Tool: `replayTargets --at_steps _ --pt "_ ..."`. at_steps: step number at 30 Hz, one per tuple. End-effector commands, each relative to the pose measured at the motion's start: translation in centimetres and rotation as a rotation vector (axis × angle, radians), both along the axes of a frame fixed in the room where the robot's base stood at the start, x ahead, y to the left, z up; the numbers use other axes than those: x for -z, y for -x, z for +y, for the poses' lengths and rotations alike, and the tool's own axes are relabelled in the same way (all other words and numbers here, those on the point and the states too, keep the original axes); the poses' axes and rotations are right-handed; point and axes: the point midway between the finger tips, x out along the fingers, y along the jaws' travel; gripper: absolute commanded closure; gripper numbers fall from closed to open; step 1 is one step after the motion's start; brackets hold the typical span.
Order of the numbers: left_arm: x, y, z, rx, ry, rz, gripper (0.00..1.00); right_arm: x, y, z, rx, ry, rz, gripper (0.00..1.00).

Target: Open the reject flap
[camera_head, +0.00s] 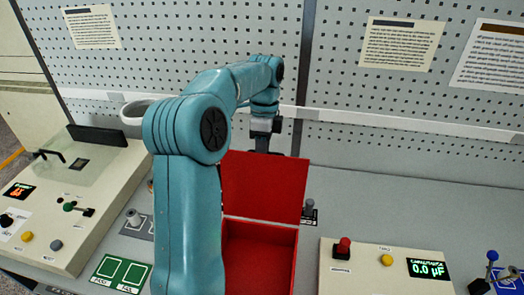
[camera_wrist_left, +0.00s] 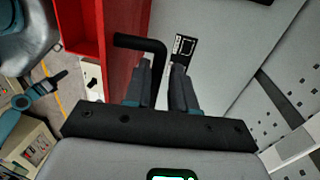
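The reject box (camera_head: 260,255) is an open red bin at the centre of the bench, seen in the head view. Its red flap (camera_head: 262,185) stands raised at the back of the opening, showing the inside of the bin. My left gripper (camera_head: 262,145) is at the flap's top edge, its fingers largely hidden there. In the left wrist view, a black bent handle (camera_wrist_left: 157,52) beside the red panel (camera_wrist_left: 121,50) runs down between the close-set fingers of my left gripper (camera_wrist_left: 160,80). The fingers look shut on it. My right gripper is not in view.
A beige console (camera_head: 75,200) with knobs stands at the left. A capacitance meter (camera_head: 385,268) with a red plunger stands right of the bin. A blue-handled device (camera_head: 492,275) is at the far right. A perforated wall (camera_head: 420,100) closes the back.

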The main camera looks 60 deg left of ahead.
Motion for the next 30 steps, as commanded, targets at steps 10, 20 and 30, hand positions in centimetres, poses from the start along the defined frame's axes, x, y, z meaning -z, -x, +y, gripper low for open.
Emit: replayTargets --at_steps 10,20,30 --pt "0.68 -0.11 0.02 0.002 0.003 0.006 0.62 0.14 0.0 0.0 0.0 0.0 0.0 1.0" --pt "0.48 -0.19 -0.01 0.001 0.002 0.002 0.62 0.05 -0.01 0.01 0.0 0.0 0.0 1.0" --pt "0.36 -0.23 -0.01 0.001 0.002 0.0 0.62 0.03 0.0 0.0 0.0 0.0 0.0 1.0"
